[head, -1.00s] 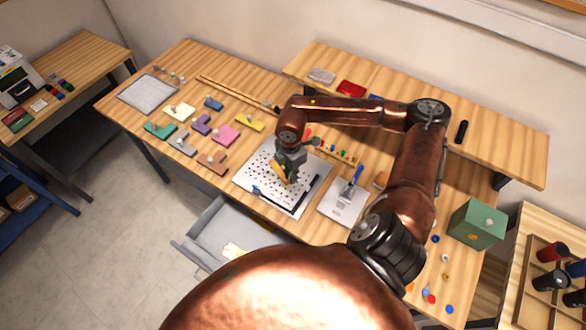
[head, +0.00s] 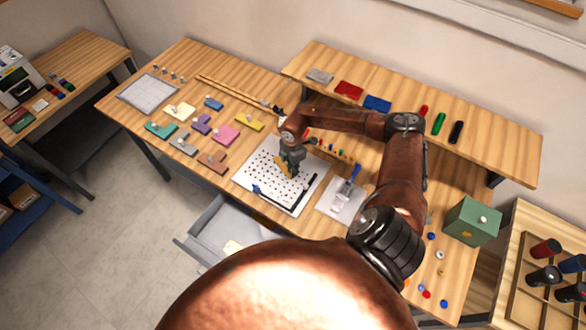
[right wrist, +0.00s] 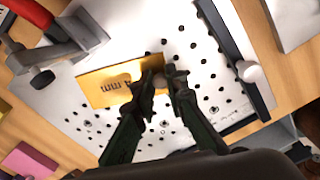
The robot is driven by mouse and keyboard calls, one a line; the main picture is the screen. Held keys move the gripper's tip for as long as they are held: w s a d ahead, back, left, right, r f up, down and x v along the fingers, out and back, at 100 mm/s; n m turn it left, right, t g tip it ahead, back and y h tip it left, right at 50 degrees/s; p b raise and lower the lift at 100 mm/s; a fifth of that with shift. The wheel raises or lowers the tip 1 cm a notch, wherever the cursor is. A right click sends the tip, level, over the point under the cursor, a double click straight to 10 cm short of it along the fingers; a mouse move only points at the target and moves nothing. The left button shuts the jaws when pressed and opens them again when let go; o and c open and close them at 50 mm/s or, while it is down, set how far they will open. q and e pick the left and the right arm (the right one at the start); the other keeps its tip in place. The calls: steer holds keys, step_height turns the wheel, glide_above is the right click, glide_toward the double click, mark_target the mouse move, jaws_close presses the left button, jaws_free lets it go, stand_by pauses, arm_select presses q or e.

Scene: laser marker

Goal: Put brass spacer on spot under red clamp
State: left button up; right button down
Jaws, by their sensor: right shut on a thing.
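The brass spacer (right wrist: 118,82) is a flat gold plate with dark lettering. It shows in the right wrist view and, small, in the head view (head: 282,167). My right gripper (right wrist: 163,78) is shut on one end of it, over the white perforated plate (right wrist: 190,22). The red clamp (right wrist: 62,50) is at the upper left of the right wrist view, a grey bar with red parts, beside the spacer. The spot under it cannot be made out. I cannot tell whether the spacer touches the plate. My left gripper is not in view.
A dark bar (right wrist: 232,50) runs along another side of the plate. A blue-handled tool (head: 350,183) on a white base stands to the right. Coloured blocks (head: 225,135) lie to the left. An open drawer (head: 215,228) juts out in front.

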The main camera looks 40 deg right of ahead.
steer(key=shift+f, duration=0.1)
steer(key=c, duration=2)
jaws_free()
steer(key=shift+o, duration=0.2)
steer(key=shift+r, duration=0.2)
step_height(320, 180, up, 12)
steer(key=b, duration=0.2)
